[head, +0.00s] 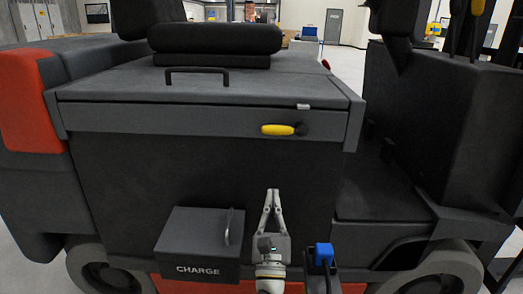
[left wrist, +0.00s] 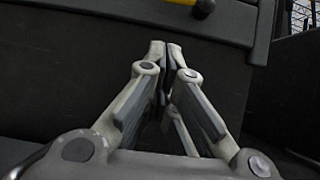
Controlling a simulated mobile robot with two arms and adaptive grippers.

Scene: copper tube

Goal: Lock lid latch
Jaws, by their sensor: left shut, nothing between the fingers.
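The lid (head: 200,85) of the dark vehicle is down, with a grey front band below its top. The latch (head: 284,130) is a yellow handle with a black knob at its right end. It lies about level on the front band, right of the middle. It also shows in part at the top edge of the left wrist view (left wrist: 204,7). My left gripper (head: 273,192) points up in front of the dark front panel, below the latch and apart from it. Its fingers are together and empty, as the left wrist view (left wrist: 167,48) also shows. My right gripper is not clearly seen.
A box marked CHARGE (head: 200,245) with a small handle sticks out at the lower left. A blue connector (head: 324,254) stands right of my left gripper. A black handle (head: 197,76) is on the lid top. The panel between gripper and latch is clear.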

